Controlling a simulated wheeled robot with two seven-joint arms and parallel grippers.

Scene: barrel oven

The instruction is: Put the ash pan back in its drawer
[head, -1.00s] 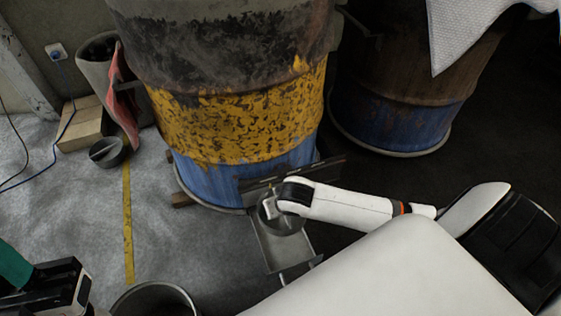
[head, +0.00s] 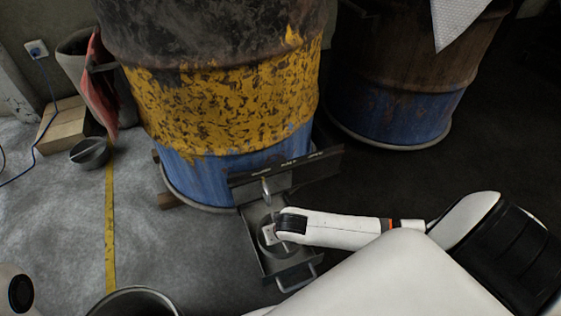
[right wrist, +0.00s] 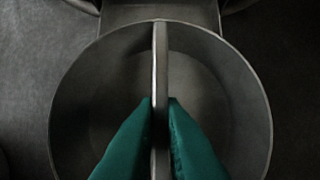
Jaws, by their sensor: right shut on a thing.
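The ash pan is a round, dark grey metal pan with an upright strip across its middle; it shows in the right wrist view (right wrist: 75,115). My right gripper (right wrist: 160,103) has its green fingers closed on that strip. In the head view, my right gripper (head: 272,236) is over the pulled-out drawer (head: 285,268) at the foot of the blue and yellow barrel. The pan's rim (head: 262,240) shows partly beneath the gripper, within the drawer's outline. I cannot tell whether the pan touches the drawer floor. My left gripper is out of view.
The barrel oven (head: 225,110) stands behind the drawer, with a dark metal flap (head: 290,170) at its base. A second barrel (head: 395,100) is behind right.

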